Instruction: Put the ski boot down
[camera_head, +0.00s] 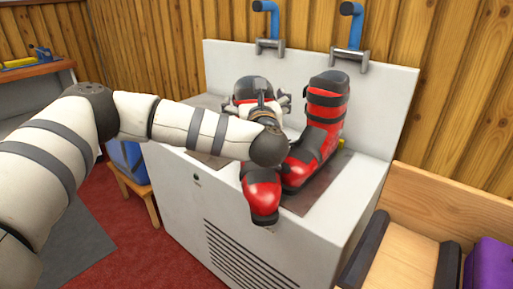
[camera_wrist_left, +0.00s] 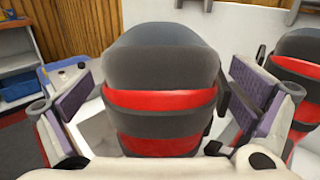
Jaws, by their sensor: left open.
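A red and black ski boot (camera_head: 261,193) stands upright on the white bench (camera_head: 330,213), its toe at the front edge. My left arm covers its middle. My left gripper (camera_head: 262,99) is open, with its fingers on either side of the boot's upper shaft. In the left wrist view the dark cuff with red bands (camera_wrist_left: 163,98) stands between the two spread finger pads, with gaps at both sides. A second, matching boot (camera_head: 327,108) stands upright just to the right; its edge also shows in the left wrist view (camera_wrist_left: 303,72). My right gripper is in neither view.
Two blue-handled clamps (camera_head: 350,28) are on the bench's back panel. A wooden seat (camera_head: 405,262) with a purple item (camera_head: 489,267) is at the lower right. A blue bin (camera_head: 128,160) on a stool and a workbench (camera_head: 38,70) are at the left.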

